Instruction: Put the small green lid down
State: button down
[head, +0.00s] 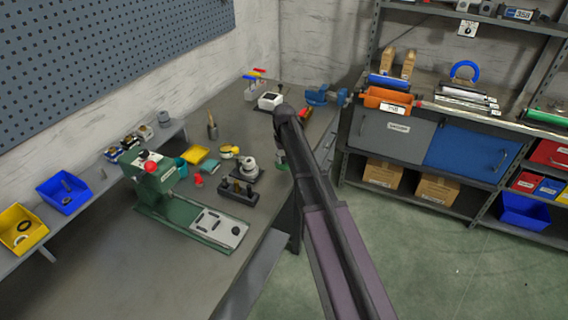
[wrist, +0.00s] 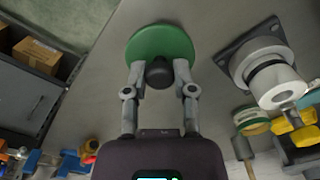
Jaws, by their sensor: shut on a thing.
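The small green lid (wrist: 160,44) is a round disc with a dark knob (wrist: 158,73). In the wrist view my gripper (wrist: 159,80) is shut on that knob, one finger on each side. In the head view the lid shows as a small green patch (head: 283,167) near the bench's right edge, mostly hidden by my arm. The grey workbench (head: 215,262) lies behind the lid; I cannot tell whether the lid touches it.
A white-and-grey round fixture on a dark base (wrist: 268,70) stands close beside the lid. A dark block with pegs (head: 238,191), a green press (head: 155,175) and a blue vise (head: 318,95) are also on the bench. Bare bench surface surrounds the lid's other sides.

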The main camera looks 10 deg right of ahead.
aim_at(283, 162)
jog(key=shift+w+d+f, duration=0.1)
jog(key=shift+w+f, duration=0.15)
jog(key=shift+w, duration=0.55)
jog(key=shift+s+f+b, duration=0.15)
jog(key=shift+f+b, duration=1.45)
jog(key=shift+b, duration=0.25)
jog(key=shift+f, duration=0.2)
jog(key=shift+c, duration=2.2)
grip_release()
jog(key=shift+r, duration=0.2)
notch_tip(283, 162, up, 12)
jog(key=p, duration=1.2)
jog(key=shift+s, duration=0.1)
